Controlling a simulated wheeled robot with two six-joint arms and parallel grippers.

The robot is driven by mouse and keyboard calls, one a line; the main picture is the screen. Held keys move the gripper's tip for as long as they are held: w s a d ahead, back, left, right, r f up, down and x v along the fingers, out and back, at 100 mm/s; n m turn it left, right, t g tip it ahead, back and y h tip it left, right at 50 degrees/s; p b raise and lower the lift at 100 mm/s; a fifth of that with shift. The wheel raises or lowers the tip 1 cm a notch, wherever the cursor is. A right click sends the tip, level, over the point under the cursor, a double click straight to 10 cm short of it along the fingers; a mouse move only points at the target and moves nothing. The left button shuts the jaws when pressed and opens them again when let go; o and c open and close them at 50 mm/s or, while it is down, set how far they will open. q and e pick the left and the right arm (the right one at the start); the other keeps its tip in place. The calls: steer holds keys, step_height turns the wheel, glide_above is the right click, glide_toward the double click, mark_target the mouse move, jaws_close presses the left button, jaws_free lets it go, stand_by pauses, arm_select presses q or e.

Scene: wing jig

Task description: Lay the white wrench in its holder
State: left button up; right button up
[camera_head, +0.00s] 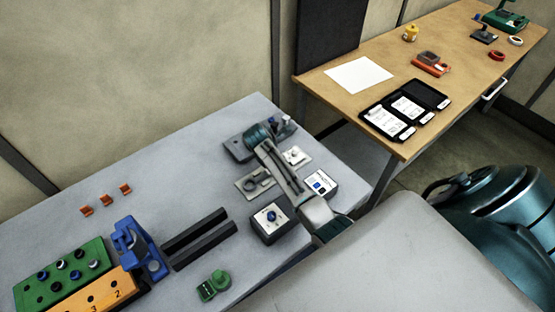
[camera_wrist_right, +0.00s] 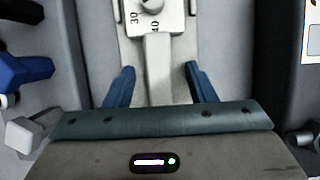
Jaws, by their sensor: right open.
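The white wrench (camera_wrist_right: 158,68) lies in the right wrist view with its handle running down between my right fingers. My right gripper (camera_wrist_right: 159,72) is open, one blue finger on each side of the handle, with gaps showing. In the head view a small white piece (camera_head: 295,155) shows on a plate beside my right arm, which hides part of that area. I cannot make out the right fingertips there, nor tell for sure which plate is the holder. My left gripper is not in view.
Close by stand a black box with a blue knob (camera_head: 271,218), a white-topped box (camera_head: 321,184) and a second plate (camera_head: 254,182). Black rails (camera_head: 200,238), a blue fixture (camera_head: 137,247) and a green block (camera_head: 214,286) are further left.

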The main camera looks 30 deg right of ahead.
steer(key=b+v, duration=0.2)
steer(key=v, duration=0.7)
steer(key=shift+a+r+b, duration=0.1)
steer(key=shift+r+b, duration=0.05)
steer(key=shift+b, duration=0.25)
steer(key=shift+a+r, duration=0.2)
steer(key=shift+r, duration=0.5)
